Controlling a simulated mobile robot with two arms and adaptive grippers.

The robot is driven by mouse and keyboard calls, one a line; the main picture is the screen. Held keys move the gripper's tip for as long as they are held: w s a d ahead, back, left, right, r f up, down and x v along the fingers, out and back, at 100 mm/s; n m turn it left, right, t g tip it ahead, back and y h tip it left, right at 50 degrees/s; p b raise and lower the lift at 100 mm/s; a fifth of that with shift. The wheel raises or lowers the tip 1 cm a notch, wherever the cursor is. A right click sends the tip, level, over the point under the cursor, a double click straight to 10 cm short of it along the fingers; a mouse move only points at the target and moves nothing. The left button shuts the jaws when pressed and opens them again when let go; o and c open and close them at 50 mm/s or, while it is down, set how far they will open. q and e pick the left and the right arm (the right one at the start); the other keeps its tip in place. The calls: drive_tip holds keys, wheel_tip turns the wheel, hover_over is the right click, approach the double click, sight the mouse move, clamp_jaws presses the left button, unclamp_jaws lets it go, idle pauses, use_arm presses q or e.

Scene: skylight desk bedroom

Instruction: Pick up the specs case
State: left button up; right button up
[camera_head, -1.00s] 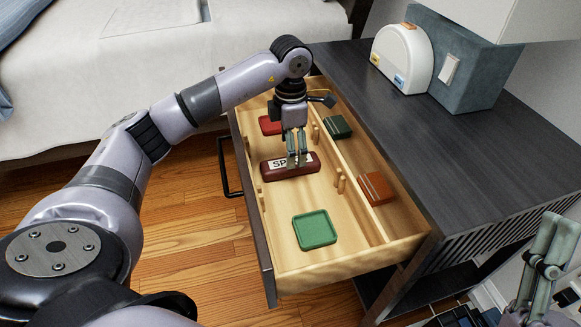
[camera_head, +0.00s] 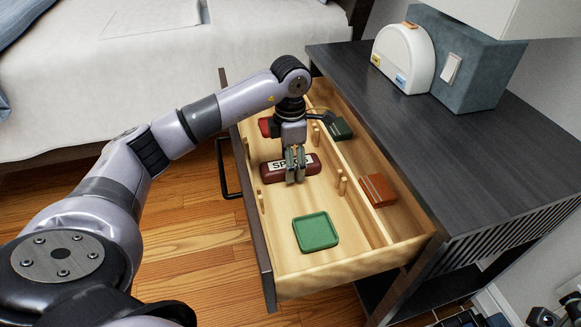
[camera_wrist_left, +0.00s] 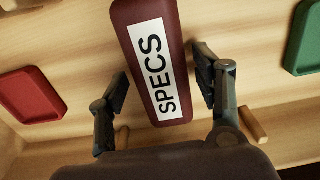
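The specs case (camera_head: 273,171) is a long dark red case with a white label reading SPECS. It lies in the open wooden drawer (camera_head: 290,283). My left gripper (camera_head: 295,178) points down over the case. In the left wrist view, the specs case (camera_wrist_left: 153,60) lies between the two spread fingers of my left gripper (camera_wrist_left: 165,100), one on each side. A gap shows on the left finger's side, and the right finger is close to the case. In the head view, the fingers hide part of the case. Only a bit of my right gripper (camera_head: 560,312) shows at the lower right edge.
A green tray (camera_head: 315,231) lies at the drawer's near end. A red item (camera_head: 265,127), a dark green box (camera_head: 341,129) and an orange-brown box (camera_head: 377,190) lie around the case. Wooden pegs (camera_head: 342,182) and a divider stand in the drawer. The dark cabinet top (camera_head: 450,150) is at right.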

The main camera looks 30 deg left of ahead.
use_arm(q)
drive_tip(key=c, duration=1)
drive_tip(key=shift+o, duration=0.2)
drive_tip(key=shift+r, duration=0.1)
